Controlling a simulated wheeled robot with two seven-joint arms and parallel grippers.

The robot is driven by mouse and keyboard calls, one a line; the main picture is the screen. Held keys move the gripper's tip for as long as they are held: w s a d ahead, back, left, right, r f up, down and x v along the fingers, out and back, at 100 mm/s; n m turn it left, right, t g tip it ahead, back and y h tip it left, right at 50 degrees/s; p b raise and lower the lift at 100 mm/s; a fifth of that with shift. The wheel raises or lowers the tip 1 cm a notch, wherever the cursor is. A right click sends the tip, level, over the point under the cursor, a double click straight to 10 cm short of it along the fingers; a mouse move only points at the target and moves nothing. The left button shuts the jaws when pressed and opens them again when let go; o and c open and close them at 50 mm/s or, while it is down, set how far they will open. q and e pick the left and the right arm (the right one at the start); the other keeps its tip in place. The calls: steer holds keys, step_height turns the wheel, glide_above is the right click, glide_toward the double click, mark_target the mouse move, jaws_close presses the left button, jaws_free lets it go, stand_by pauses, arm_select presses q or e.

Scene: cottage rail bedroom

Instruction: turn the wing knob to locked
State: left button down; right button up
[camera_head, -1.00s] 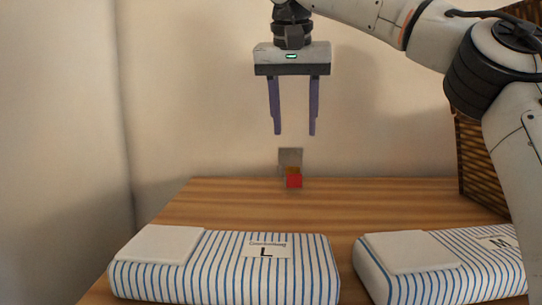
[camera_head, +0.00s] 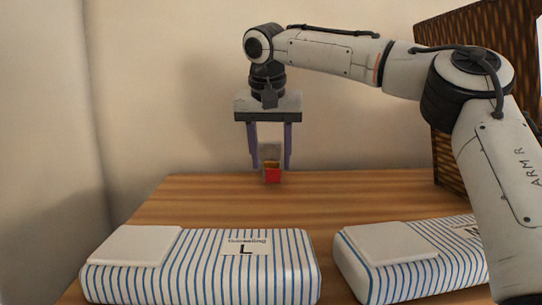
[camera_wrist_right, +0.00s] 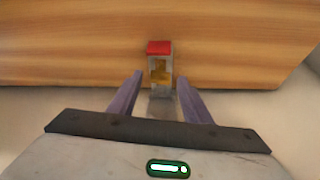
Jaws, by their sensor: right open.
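The wing knob (camera_head: 271,163) is a small brassy-yellow piece on a grey block (camera_head: 270,150) with a red patch (camera_head: 272,175) at its front, at the table's back edge by the wall. In the right wrist view the yellow knob (camera_wrist_right: 159,70) sits in the grey block just beyond the fingertips, with the red patch (camera_wrist_right: 159,47) farther off. My right gripper (camera_head: 271,166) points down and is open, its two purple fingers on either side of the block in the head view. I cannot tell whether they touch it. My left gripper is not in view.
Two striped bundles, one labelled L (camera_head: 200,270) and one labelled M (camera_head: 420,262), lie at the front of the wooden table (camera_head: 330,197). A dark woven panel (camera_head: 452,150) stands at the right. The table's middle strip is clear.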

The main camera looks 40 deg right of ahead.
steer(key=c, duration=1.1)
steer(key=shift+s+n+t+y, duration=0.1)
steer(key=shift+n+t+y, duration=0.25)
steer(key=shift+n, duration=0.75)
steer(key=o, duration=1.1)
steer(key=v, duration=1)
steer(key=shift+r, duration=0.15)
